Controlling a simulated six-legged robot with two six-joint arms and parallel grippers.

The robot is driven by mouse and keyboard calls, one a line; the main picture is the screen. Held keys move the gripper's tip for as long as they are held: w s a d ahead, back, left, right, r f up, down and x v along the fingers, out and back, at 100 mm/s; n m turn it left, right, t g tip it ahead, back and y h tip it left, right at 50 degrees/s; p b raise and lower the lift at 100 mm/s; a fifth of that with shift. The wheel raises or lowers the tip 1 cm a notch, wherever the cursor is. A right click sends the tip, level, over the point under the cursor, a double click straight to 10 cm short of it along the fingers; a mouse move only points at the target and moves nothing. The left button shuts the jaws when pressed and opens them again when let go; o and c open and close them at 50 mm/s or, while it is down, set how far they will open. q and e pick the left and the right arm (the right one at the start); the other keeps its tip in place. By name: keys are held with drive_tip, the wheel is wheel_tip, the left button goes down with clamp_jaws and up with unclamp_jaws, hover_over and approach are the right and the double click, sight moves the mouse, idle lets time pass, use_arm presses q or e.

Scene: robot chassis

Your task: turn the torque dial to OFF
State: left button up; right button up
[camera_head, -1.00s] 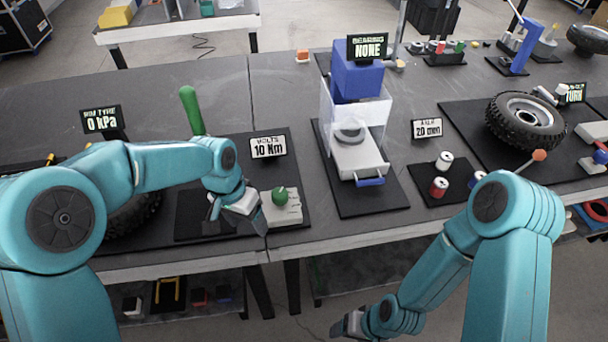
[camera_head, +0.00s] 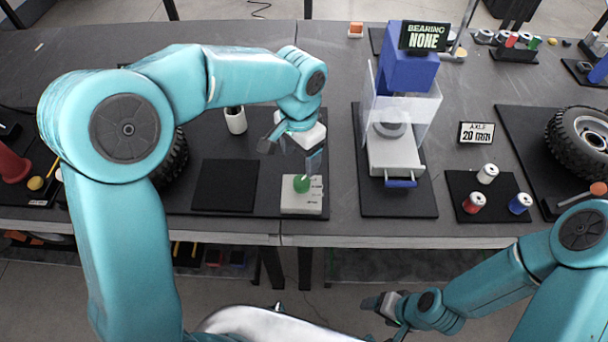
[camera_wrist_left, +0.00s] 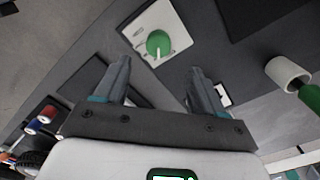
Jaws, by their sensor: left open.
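The torque dial is a round green knob (camera_head: 301,184) on a cream plate (camera_head: 302,208) near the table's front edge. Small marks on the plate are too small to read.
A bare black mat (camera_head: 223,185) lies left of the dial. A white cup (camera_head: 236,121) stands behind it; the wrist view shows a green handle (camera_wrist_left: 309,94) at the cup. A blue press (camera_head: 405,72) with a clear guard stands to the right, and cans (camera_head: 474,203) beyond.

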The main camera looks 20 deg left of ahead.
sight(301, 180)
use_arm(q)
wheel_tip(301, 180, down, 9)
drive_tip(key=shift+r, duration=0.1)
drive_tip(key=shift+d, duration=0.2)
drive_tip(key=c, duration=1)
